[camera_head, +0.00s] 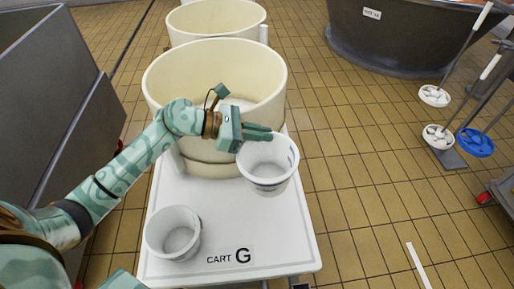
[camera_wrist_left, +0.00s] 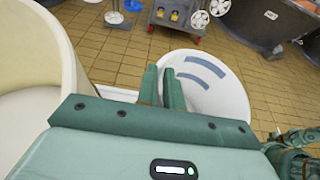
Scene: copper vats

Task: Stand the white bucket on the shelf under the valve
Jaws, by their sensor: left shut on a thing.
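A white bucket (camera_head: 268,164) with blue-grey bands hangs at the right edge of the cart top, open side up. My left gripper (camera_head: 266,132) is shut on its rim. In the left wrist view the fingers (camera_wrist_left: 162,76) pinch the near wall of this bucket (camera_wrist_left: 222,95). Whether its base touches the cart cannot be told. No shelf or valve can be made out.
The white cart (camera_head: 220,215), marked "CART G", carries a large cream tub (camera_head: 158,85) behind the buckets. Another cream tub (camera_head: 216,17) stands beyond. Grey vats flank the cart at left (camera_head: 50,85) and back right (camera_head: 395,40). Tools with white and blue discs (camera_head: 475,142) stand right. Tiled floor between is clear.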

